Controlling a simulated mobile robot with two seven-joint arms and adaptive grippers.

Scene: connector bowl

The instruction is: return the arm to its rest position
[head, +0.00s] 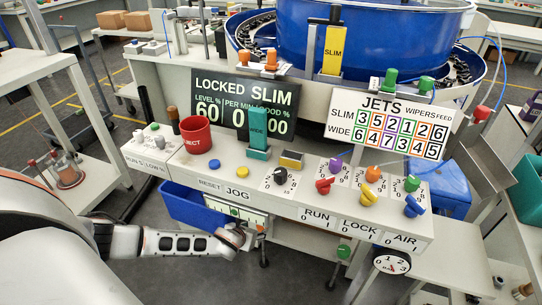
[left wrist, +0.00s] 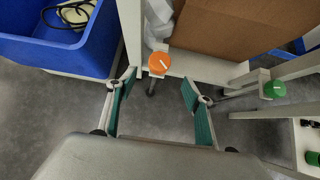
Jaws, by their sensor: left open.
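My left arm (head: 180,243) reaches in from the left in the head view, low in front of the console. Its wrist end lies below the console's front edge, and the fingers cannot be made out there. In the left wrist view my left gripper (left wrist: 157,98) is open, with its two green-padded fingers spread apart and nothing between them. Grey floor shows beyond the fingers. An orange knob (left wrist: 159,63) is just beyond the gap between the fingertips, apart from them. My right gripper is not in view.
The console (head: 300,200) carries several knobs, buttons and a red cup (head: 197,135). A blue bin (head: 185,205) sits under its left side and also shows in the left wrist view (left wrist: 100,45). A green knob (left wrist: 274,89) is right of the fingers. A blue bowl (head: 380,45) stands behind.

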